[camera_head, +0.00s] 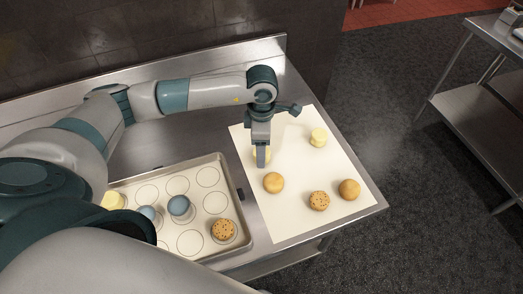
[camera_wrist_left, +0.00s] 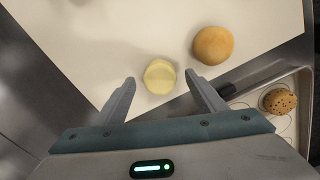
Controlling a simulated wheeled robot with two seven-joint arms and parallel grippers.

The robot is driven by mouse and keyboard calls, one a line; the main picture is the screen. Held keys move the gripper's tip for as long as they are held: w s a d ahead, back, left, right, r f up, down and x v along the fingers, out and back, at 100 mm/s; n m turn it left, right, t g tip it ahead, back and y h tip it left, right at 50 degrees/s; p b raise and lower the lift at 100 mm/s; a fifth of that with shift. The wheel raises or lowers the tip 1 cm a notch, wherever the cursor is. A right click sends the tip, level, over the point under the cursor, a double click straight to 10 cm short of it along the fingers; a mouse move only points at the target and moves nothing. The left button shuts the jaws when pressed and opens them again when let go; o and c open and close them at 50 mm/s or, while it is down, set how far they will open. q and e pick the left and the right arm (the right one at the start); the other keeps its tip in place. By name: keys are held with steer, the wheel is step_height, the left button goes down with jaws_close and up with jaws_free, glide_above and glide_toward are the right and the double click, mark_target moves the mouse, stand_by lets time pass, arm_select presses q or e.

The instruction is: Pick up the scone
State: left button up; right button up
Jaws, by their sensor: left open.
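A pale yellow, round, short piece that looks like a scone (camera_wrist_left: 160,76) lies on the cream sheet, between and just ahead of my left gripper's two fingertips in the wrist view. My left gripper (camera_wrist_left: 163,84) is open, with a finger on either side and visible gaps to the piece. In the head view my left gripper (camera_head: 262,163) points down over the sheet and mostly hides this pale piece (camera_head: 254,157). A similar pale yellow piece (camera_head: 318,137) stands farther back right on the sheet. My right gripper is not in view.
The cream sheet (camera_head: 292,222) also holds golden buns (camera_head: 273,182) (camera_head: 349,189) and a speckled cookie (camera_head: 319,201). The baking tray (camera_head: 246,226) to the left holds a speckled cookie (camera_head: 223,230), blue pieces (camera_head: 179,205) and a yellow piece (camera_head: 112,200). A wall stands behind the counter.

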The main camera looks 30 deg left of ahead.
arm_select(q)
steer(key=shift+f+p, duration=0.3)
steer(key=shift+f, duration=0.8)
steer(key=c, duration=1.1)
